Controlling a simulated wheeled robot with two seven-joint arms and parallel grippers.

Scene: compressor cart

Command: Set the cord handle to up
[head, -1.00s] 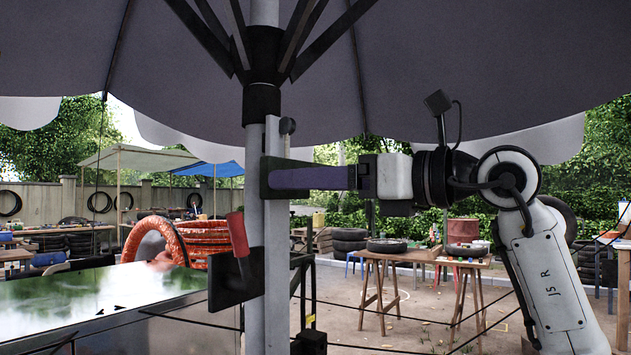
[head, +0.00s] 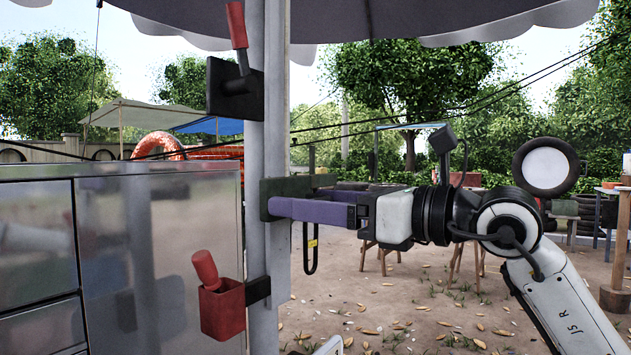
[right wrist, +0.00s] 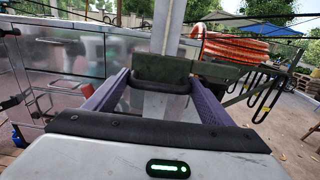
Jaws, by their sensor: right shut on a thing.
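The grey upright pole (head: 265,140) stands in the middle of the head view. My right gripper (head: 272,200) reaches in from the right with its purple fingers at the pole. It is shut on a dark bar-like handle, seemingly the cord handle (right wrist: 160,86), which spans between the fingers in the right wrist view. A dark olive block (right wrist: 165,70) sits just behind it, against the pole. The fingers hide part of the handle. My left gripper is not in view.
A red-gripped lever (head: 237,25) on a black bracket is on the pole above my gripper. A red box (head: 222,310) with a red lever is below it. A glossy grey cabinet (head: 160,225) stands left. A black strap loop (head: 306,262) hangs right of the pole.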

